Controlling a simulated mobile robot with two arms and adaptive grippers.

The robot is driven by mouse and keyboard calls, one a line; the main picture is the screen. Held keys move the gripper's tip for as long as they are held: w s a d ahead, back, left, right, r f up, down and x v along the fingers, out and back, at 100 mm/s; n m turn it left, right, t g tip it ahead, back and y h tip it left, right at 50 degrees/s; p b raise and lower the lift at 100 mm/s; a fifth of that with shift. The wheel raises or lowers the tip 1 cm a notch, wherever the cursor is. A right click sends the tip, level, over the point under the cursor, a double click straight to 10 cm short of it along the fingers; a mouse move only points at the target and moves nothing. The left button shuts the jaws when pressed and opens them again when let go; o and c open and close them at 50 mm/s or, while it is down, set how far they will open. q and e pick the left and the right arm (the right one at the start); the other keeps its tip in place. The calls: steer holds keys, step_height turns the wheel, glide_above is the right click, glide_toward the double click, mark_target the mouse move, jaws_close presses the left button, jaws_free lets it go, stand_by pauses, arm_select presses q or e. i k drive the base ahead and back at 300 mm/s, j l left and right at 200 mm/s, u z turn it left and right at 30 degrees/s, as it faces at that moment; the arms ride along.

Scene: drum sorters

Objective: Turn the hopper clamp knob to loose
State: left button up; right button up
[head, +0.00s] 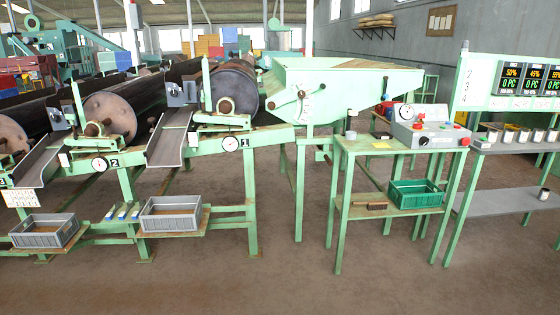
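The pale green hopper (350,78) stands in the middle of the head view, at the right end of the drum line. On its front is a pale scale plate (305,108) with a dark round knob (301,94) at its upper part. A thin arm runs left from there to a brown ball (271,104). I cannot tell which of these is the clamp knob, nor whether it is tight or loose. Neither of my grippers shows in the head view.
A green stand (345,146) with a grey control box (430,134) is right of the hopper. A green crate (415,194) sits on its lower shelf. Grey bins (170,224) stand below the chutes on the left. The floor (300,280) in front is clear.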

mark_target(301, 93)
steer(key=i+j, duration=0.1)
steer(key=i, duration=1.95)
steer(key=l+z, duration=0.05)
steer(key=l, duration=0.05)
